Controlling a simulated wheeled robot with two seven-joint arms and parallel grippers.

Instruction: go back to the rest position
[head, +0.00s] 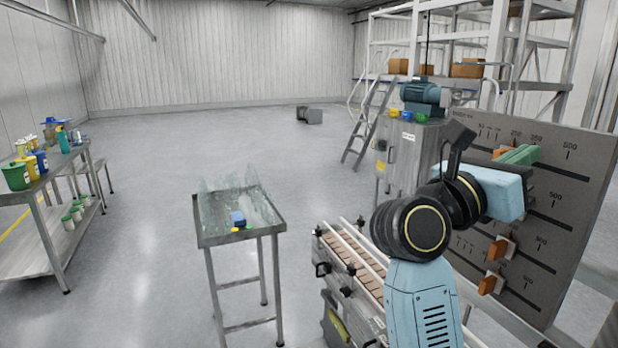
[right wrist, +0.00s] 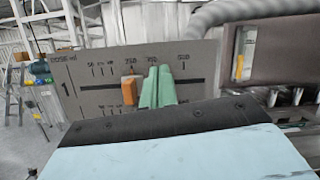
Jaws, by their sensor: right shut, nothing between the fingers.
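My right gripper (head: 519,155) has green fingers and is in front of the grey dose panel (head: 583,172), at its top slot. The fingers are shut with nothing between them. In the right wrist view, the gripper (right wrist: 157,88) is just right of the orange slider (right wrist: 129,91) on row 1, near the 250 and 350 marks. I cannot tell whether they touch. In the head view, the fingers partly hide this slider (head: 499,153). Lower orange sliders (head: 497,249) and (head: 489,284) sit on other slots. My left gripper is not in view.
A conveyor (head: 350,255) runs below my right arm. A small metal table (head: 215,240) with a blue item stands left of it. A bench (head: 45,215) with tubs is at far left. A cabinet (head: 405,160) stands behind my arm. The floor between is clear.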

